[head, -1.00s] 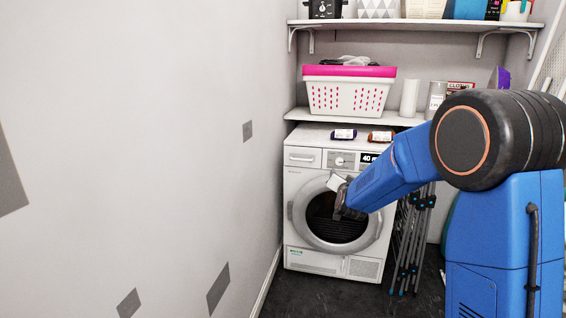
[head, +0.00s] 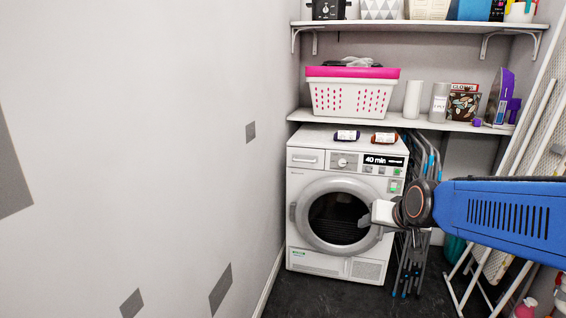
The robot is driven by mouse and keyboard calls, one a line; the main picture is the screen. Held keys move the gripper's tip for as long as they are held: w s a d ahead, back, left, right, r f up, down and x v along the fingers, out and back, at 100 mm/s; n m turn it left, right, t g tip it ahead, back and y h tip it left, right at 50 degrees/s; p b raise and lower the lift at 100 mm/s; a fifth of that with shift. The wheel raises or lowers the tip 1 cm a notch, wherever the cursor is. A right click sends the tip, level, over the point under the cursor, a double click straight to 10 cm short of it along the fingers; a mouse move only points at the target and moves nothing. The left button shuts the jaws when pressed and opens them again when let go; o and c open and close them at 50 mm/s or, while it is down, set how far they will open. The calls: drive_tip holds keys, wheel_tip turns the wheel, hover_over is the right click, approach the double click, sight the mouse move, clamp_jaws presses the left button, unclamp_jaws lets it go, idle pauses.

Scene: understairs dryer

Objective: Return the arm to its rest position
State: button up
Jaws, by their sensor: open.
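My gripper (head: 372,213) shows in the head view at the end of my blue arm, which reaches in from the right edge. It points left, in front of the right side of the dryer's round door. The jaws look empty, though their fingertips are small in the picture. The white dryer (head: 305,263) stands against the back wall with its door (head: 311,232) closed and its display lit with "40 min". I cannot tell whether the gripper touches the dryer.
A shelf (head: 440,125) above the dryer holds a pink-rimmed basket (head: 350,98), jars and a purple iron (head: 499,95). Two bottles (head: 383,138) lie on the dryer. A folded rack (head: 410,265) and an ironing board (head: 540,130) stand at right. Floor before the dryer looks clear.

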drive_tip(key=s+d+f+n+g, duration=0.1)
drive_tip(key=s+d+f+g, duration=0.1)
drive_tip(key=s, duration=1.1)
drive_tip(key=s+d+f+g+h, duration=0.1)
drive_tip(key=s+f, duration=0.3)
drive_tip(key=s, duration=0.9)
drive_tip(key=shift+d+f+n+g, duration=0.15)
drive_tip(key=shift+d+n+g, duration=0.3)
drive_tip(key=shift+g, duration=0.45)
